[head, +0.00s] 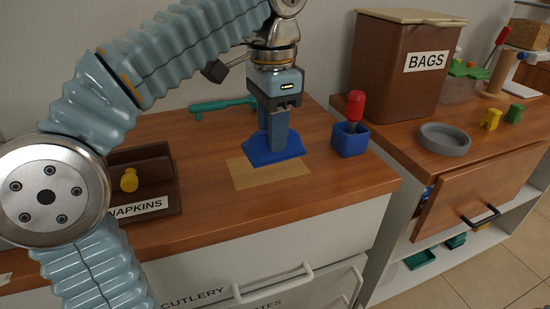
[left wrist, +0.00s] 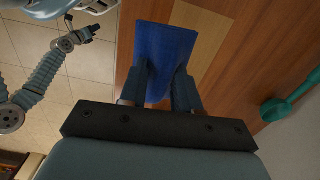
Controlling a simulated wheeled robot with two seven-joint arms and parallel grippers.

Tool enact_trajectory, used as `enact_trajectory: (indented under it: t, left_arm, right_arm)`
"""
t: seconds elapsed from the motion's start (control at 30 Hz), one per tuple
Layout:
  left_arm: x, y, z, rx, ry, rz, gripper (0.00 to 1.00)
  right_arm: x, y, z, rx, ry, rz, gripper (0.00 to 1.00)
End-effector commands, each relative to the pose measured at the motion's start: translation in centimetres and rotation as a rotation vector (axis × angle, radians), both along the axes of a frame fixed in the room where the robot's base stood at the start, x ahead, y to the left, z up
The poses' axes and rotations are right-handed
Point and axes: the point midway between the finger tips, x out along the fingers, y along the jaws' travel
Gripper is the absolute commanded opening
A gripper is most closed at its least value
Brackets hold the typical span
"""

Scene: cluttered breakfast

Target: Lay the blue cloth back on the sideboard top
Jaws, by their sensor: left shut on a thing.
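The blue cloth (head: 273,152) is pinched in my left gripper (head: 274,135), which points down over the sideboard top (head: 215,130). The cloth hangs in a tent shape, its lower edge at or just above the back part of a pale rectangle (head: 268,177) on the wood. I cannot tell whether it touches the top. In the left wrist view the cloth (left wrist: 166,45) spreads out between and beyond the two fingers (left wrist: 160,92). My right gripper (left wrist: 82,36) shows small at the upper left of that view, away from the cloth; its jaws are unclear.
A blue cup with a red-handled tool (head: 350,138) stands close right of the cloth. A teal tool (head: 222,104) lies behind. A brown napkins box (head: 145,185) is at left. A brown bags bin (head: 400,75) and grey dish (head: 445,139) stand on the right-hand counter, above an open drawer (head: 480,200).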

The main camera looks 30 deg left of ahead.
Motion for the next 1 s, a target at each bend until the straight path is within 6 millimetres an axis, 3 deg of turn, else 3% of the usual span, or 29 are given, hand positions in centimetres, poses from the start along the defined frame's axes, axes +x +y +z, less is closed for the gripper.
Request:
enact_trajectory:
  t: [0.03,0.4,0.5,0.57,0.97,1.0]
  left_arm:
    - [0.6,0.3,-1.1,0.001,0.003,0.003,0.07]
    - [3.4,1.5,-4.8,0.0,0.003,0.001,0.07]
    - [3.4,1.5,-6.7,0.0,0.001,0.001,0.07]
    - [3.3,1.5,-6.7,0.0,0.001,0.0,0.07]
    - [3.4,1.4,-7.5,-0.001,-0.001,0.0,0.07]
    - [3.4,1.4,-7.4,-0.001,-0.001,0.0,0.38]
  right_arm:
    - [0.0,0.0,-0.4,0.0,0.0,-0.001,0.0]
    - [0.0,0.0,-1.0,-0.001,0.001,-0.002,0.0]
    - [0.0,-0.2,-1.7,-0.003,0.0,-0.004,0.0]
    - [0.0,-0.1,-0.8,-0.002,0.0,-0.003,0.0]
    - [0.0,-0.1,-1.1,-0.002,0.0,-0.002,0.0]
    - [0.0,-0.1,-1.0,-0.002,0.0,-0.002,0.0]
